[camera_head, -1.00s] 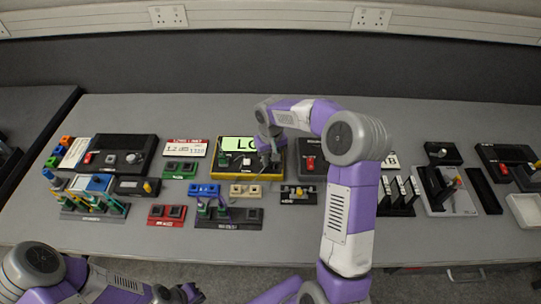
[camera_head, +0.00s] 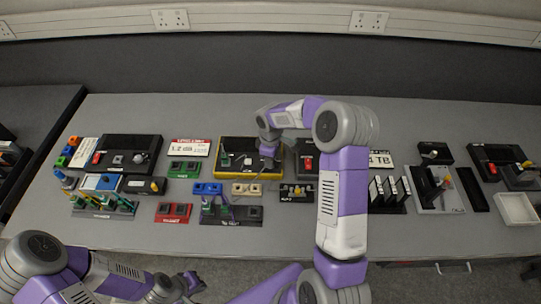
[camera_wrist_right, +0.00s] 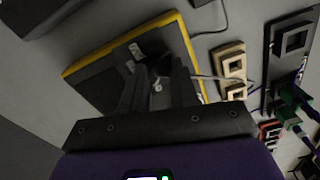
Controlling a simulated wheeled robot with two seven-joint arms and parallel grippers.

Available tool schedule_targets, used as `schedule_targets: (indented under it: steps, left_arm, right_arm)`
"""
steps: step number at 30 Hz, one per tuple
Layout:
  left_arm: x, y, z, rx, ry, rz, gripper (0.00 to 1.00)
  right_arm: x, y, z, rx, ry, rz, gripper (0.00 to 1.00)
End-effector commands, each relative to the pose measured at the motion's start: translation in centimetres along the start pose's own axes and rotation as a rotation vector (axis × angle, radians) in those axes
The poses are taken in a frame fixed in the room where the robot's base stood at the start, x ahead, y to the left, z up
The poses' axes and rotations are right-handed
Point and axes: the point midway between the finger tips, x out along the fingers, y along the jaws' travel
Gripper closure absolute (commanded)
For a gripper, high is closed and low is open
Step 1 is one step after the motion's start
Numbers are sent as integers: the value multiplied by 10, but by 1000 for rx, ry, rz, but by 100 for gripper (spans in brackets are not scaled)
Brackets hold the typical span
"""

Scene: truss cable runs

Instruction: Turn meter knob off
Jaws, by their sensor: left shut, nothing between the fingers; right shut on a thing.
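The meter is a black box with a yellow rim (camera_head: 233,176), standing at the middle of the table. Its screen (camera_head: 238,144) is dark, with no lit text. My right gripper (camera_head: 268,152) reaches down over the meter's right part and is shut on its knob. In the right wrist view the dark fingers (camera_wrist_right: 160,82) close on the meter face; the knob is mostly hidden between them. The yellow rim (camera_wrist_right: 120,42) shows there too. My left gripper (camera_head: 190,284) is shut and empty, low in front of the table's near edge.
My right arm hides part of a black box (camera_head: 305,147) on the right.

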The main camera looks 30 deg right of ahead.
Motion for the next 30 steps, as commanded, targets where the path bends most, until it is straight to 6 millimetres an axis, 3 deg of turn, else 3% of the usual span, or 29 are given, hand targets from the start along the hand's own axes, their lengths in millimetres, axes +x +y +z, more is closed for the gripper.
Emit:
schedule_targets:
  steps: [13,30]
  left_arm:
    - [-13,5,1,0,0,0,100]
    - [-14,5,1,0,0,0,100]
  right_arm:
    - [-1,0,-1,-231,3,2,100]
    - [-1,0,-1,-267,3,3,100]
